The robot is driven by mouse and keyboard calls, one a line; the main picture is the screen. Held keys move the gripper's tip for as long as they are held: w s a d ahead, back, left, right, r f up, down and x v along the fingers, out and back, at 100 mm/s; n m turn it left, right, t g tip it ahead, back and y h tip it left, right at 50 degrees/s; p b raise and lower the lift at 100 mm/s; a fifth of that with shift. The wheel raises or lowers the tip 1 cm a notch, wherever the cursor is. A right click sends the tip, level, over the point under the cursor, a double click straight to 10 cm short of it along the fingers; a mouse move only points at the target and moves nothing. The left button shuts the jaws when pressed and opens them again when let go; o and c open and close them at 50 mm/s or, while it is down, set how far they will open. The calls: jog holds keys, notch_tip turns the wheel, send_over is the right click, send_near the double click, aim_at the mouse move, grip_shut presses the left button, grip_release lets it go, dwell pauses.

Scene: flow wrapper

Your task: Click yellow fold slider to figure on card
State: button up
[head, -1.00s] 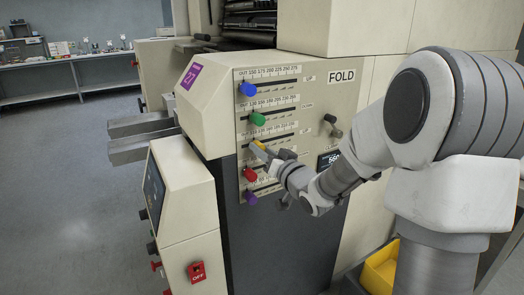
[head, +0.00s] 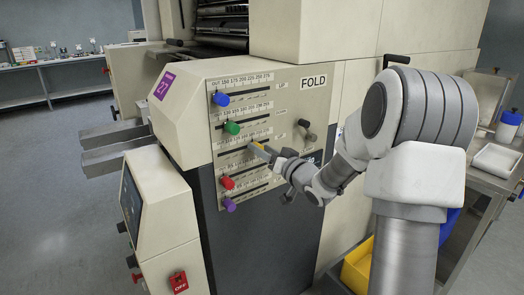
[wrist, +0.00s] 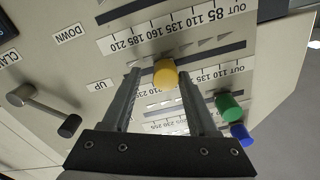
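The yellow fold slider (head: 257,148) is a round knob on the third scale from the top of the FOLD panel. The exact figure cannot be told. My gripper (wrist: 160,76) is open around the knob, with a visible gap on the left and a narrow one on the right. In the head view my gripper (head: 268,152) reaches the panel from the right. A purple card (head: 164,86) on the machine's slanted cover seems to read 27.
Blue (head: 220,99) and green (head: 232,128) knobs are above; red (head: 227,183) and purple (head: 230,205) knobs are below. A grey lever (head: 307,128) stands right of the scales. A red OFF switch (head: 178,282) and a yellow bin (head: 357,262) are lower down.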

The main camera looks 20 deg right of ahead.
jog(key=shift+s, duration=0.1)
jog(key=p+v, duration=0.2)
jog(key=v, duration=1.5)
jog(key=shift+r, duration=0.15)
